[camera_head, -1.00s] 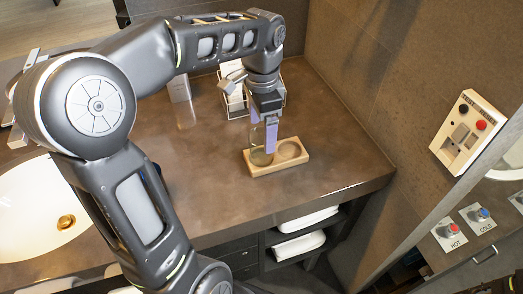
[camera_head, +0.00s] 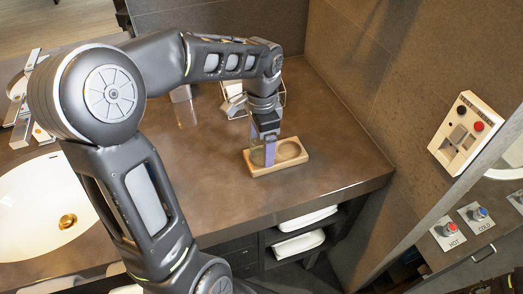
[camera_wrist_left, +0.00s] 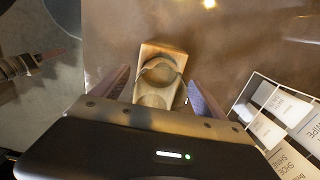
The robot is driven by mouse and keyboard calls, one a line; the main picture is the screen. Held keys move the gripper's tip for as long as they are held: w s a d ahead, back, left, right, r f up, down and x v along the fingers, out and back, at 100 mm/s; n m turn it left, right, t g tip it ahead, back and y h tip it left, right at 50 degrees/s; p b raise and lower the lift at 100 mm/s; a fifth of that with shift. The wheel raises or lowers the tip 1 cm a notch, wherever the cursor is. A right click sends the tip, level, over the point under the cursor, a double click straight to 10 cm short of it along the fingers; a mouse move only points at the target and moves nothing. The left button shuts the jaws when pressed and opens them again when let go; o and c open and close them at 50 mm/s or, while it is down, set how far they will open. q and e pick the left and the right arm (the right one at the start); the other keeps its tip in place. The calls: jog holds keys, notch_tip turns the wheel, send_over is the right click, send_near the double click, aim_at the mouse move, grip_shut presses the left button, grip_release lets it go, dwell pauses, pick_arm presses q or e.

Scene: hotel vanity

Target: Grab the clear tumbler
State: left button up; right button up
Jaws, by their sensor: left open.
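A clear tumbler (camera_head: 257,156) stands in the left well of a small wooden two-well holder (camera_head: 283,168) on the counter. My left gripper (camera_head: 264,150) points down over that well, with its purple fingers at the tumbler. In the left wrist view the open fingers of the left gripper (camera_wrist_left: 158,95) lie on either side of the holder (camera_wrist_left: 178,52). The tumbler's faint rim (camera_wrist_left: 158,64) shows between them. The glass is hard to make out, and I cannot tell whether a finger touches it. My right gripper is not in view.
A wire rack with cards (camera_wrist_left: 290,120) stands close beside the gripper; it is partly hidden behind the arm in the head view. The sink (camera_head: 30,205) is at left. A wall with a switch panel (camera_head: 468,134) bounds the right. The counter front is clear.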

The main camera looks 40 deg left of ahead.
pick_arm(q)
jog(key=shift+c, duration=0.2)
jog(key=c, duration=1.5)
jog(key=shift+c, duration=0.2)
notch_tip(320, 180, up, 10)
